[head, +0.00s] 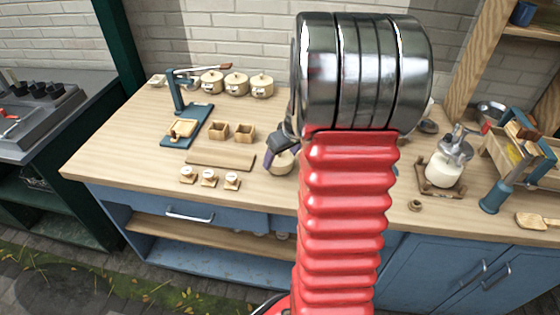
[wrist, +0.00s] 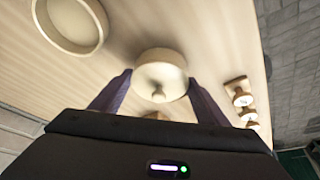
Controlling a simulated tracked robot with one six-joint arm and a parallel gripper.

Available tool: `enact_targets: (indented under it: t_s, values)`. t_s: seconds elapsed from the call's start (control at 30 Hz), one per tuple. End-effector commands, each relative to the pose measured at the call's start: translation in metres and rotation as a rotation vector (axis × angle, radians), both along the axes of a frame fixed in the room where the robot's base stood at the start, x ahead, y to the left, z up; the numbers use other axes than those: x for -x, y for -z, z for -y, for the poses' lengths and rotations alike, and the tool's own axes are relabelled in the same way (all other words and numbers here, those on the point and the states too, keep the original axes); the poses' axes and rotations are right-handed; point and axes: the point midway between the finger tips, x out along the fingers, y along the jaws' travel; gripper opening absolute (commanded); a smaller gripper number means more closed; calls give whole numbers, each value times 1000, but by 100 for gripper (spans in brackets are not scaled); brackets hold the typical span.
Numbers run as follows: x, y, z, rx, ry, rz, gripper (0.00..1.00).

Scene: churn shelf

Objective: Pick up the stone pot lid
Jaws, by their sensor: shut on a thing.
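The stone pot lid (wrist: 160,62) is a round, cream, thick disc with a small knob. In the wrist view it sits between the two purple fingers of my gripper (wrist: 158,84), which is shut on it. In the head view my gripper (head: 271,151) is over the middle of the wooden counter, mostly hidden by my own arm. A cream round piece (head: 281,163) shows beside its fingers there; I cannot tell whether it is the lid or a pot. An open round cream pot (wrist: 68,24) stands at the upper left of the wrist view.
Several lidded cream pots (head: 236,84) line the counter's back. A glass jar (head: 446,165) stands to the right.

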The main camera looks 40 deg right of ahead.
Motion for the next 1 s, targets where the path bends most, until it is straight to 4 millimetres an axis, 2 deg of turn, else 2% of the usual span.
enact_targets:
  t_s: [0.3, 0.5, 1.0]
  values:
    - [-1, -57, 1, 4, 0, 5, 46]
    - [0, -81, 1, 2, 1, 3, 46]
    - [0, -85, 0, 0, 1, 0, 46]
